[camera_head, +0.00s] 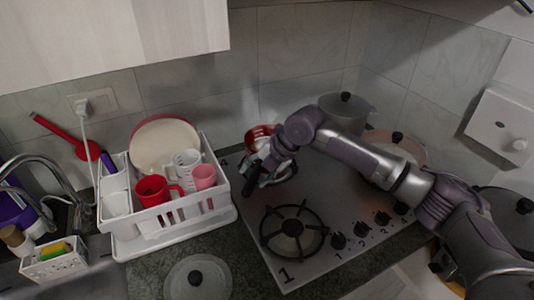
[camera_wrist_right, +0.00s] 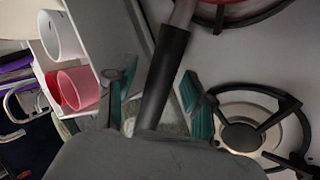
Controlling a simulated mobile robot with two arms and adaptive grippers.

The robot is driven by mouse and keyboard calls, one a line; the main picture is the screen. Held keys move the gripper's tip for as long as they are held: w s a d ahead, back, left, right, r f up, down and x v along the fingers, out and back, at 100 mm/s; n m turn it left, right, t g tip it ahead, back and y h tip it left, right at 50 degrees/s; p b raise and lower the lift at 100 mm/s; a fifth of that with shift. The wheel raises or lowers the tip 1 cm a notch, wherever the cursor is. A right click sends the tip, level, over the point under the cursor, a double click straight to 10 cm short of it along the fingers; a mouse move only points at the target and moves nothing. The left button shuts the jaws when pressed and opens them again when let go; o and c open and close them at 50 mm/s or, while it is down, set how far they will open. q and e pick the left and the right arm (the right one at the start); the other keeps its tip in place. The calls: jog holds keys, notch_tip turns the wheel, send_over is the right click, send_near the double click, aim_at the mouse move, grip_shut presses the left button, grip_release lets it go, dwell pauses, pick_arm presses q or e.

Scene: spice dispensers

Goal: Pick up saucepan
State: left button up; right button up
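The saucepan (camera_head: 260,135), red inside with a metal body, sits on the far-left burner of the hob, partly hidden behind my right arm. In the right wrist view its black handle (camera_wrist_right: 165,75) runs down between the teal-padded fingers of my right gripper (camera_wrist_right: 155,100). A gap shows between the handle and each finger, so the gripper is open around the handle. In the head view my right gripper (camera_head: 262,176) is at the near-left side of the saucepan, beside the dish rack. My left gripper is not in view.
A white dish rack (camera_head: 180,216) with cups and plates stands close left of the gripper. A free burner (camera_head: 293,228) is in front. A lidded pot (camera_head: 352,106) and a pan (camera_head: 410,146) stand behind my arm. A glass lid (camera_head: 197,281) lies on the counter.

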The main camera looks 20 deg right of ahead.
grip_shut()
jog(key=shift+w+r, duration=0.1)
jog(key=shift+w, duration=0.05)
jog(key=shift+r, duration=0.15)
